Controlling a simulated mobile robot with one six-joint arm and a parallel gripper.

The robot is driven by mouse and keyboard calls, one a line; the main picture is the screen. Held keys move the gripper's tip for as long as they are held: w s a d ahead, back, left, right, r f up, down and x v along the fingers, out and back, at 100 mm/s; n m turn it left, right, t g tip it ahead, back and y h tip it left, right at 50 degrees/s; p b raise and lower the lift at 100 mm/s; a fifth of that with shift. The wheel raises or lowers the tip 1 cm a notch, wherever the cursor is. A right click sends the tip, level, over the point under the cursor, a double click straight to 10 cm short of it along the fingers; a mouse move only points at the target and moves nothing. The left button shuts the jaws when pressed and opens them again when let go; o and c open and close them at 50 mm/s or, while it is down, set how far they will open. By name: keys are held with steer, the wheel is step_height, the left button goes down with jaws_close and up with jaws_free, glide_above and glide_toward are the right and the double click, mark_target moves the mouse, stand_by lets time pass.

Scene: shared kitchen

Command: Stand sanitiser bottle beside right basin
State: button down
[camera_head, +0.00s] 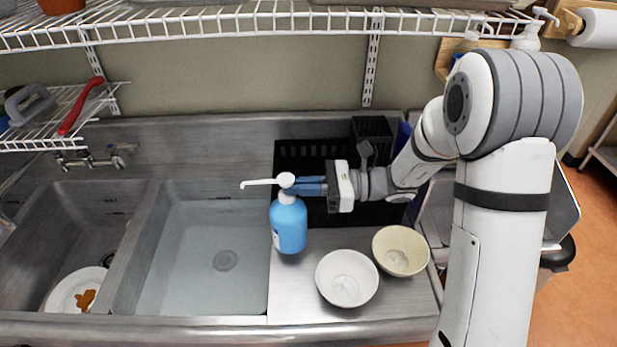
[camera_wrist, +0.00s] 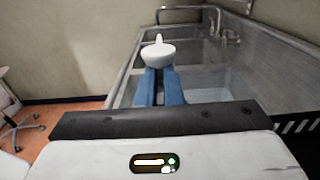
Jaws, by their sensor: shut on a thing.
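The sanitiser bottle (camera_head: 289,224) is blue with a white pump top whose spout points left. It is upright at the right edge of the right basin (camera_head: 205,250), over or on the steel drainboard (camera_head: 300,290); I cannot tell whether its base touches. My gripper (camera_head: 300,187) comes from the right and its blue fingers are shut on the bottle's neck, just below the pump. In the wrist view the white pump head (camera_wrist: 158,53) shows beyond the blue fingers (camera_wrist: 160,88); the bottle's body is hidden there.
A white bowl (camera_head: 347,279) and a cream bowl (camera_head: 400,251) stand on the drainboard right of the bottle. A black rack (camera_head: 305,150) is behind. The left basin holds a plate (camera_head: 66,290) with orange scraps. A wire shelf (camera_head: 250,22) hangs above.

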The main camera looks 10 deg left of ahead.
mark_target(299, 204)
steer(key=shift+d+f+p, duration=0.1)
steer(key=shift+f+p, duration=0.2)
steer(key=shift+f, duration=2.25)
